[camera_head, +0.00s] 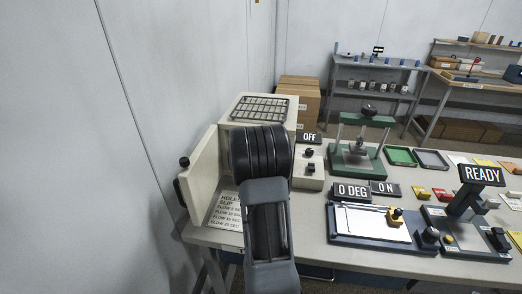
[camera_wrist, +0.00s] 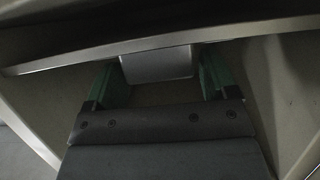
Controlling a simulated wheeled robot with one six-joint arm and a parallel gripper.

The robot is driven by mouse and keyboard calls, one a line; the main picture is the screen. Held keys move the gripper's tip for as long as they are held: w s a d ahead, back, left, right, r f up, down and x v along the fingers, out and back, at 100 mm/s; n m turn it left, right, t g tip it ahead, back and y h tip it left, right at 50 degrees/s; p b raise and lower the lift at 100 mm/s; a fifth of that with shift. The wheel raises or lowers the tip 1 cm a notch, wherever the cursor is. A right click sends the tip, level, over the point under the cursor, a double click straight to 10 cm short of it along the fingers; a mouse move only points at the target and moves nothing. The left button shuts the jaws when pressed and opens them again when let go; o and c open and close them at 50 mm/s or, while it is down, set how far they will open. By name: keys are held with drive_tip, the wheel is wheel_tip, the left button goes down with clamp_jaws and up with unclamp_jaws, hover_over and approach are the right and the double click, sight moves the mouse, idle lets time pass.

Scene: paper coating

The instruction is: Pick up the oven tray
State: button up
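The oven (camera_head: 258,112) is a cream box at the left end of the bench, with its door (camera_head: 201,170) swung open to the left. My arm covers its front, so my gripper and the oven tray are hidden in the head view. In the wrist view a grey tray edge (camera_wrist: 245,31) runs across the top, with a grey tab (camera_wrist: 160,65) below it. My gripper (camera_wrist: 163,78) has its two green fingers spread wide, one on each side of the tab. Whether they touch it is hard to tell.
A wire rack (camera_head: 259,108) lies on top of the oven. An OFF display (camera_head: 309,138) with a control box stands to its right, then a green press (camera_head: 358,160). A blue coating board (camera_head: 372,226) and a READY stand (camera_head: 480,175) fill the right side.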

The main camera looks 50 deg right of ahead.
drive_tip(key=c, duration=0.7)
drive_tip(key=shift+c, duration=0.4)
drive_tip(key=shift+r, duration=0.15)
